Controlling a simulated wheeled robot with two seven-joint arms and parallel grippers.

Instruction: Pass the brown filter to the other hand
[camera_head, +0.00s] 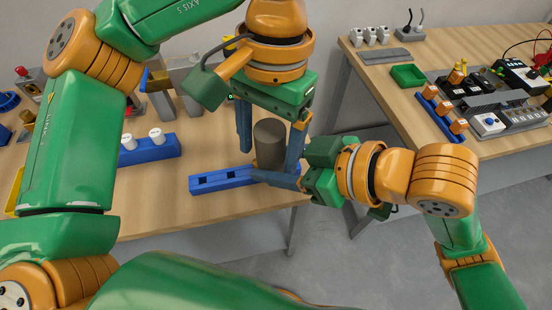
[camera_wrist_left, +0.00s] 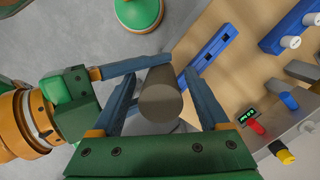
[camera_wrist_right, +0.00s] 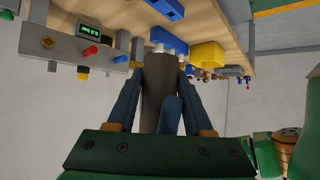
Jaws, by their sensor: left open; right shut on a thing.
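The brown filter is a plain grey-brown cylinder (camera_head: 269,143), held upright near the table's front edge. My right gripper (camera_head: 264,174) comes in from the right and is shut on its lower part. My left gripper (camera_head: 267,158) reaches down from above, open, with one finger on each side of the filter. In the left wrist view the filter (camera_wrist_left: 160,100) stands between the spread left fingers, end towards the camera. In the right wrist view the filter (camera_wrist_right: 153,85) is between the right fingers, and a blue left finger overlaps it. Whether the left fingers touch it I cannot tell.
A blue rack (camera_head: 215,184) with empty square slots lies just left of the filter. Another blue rack (camera_head: 150,152) with white-topped pieces lies further left. A second table (camera_head: 425,65) at right holds a green tray (camera_head: 408,75) and devices. Floor shows between the tables.

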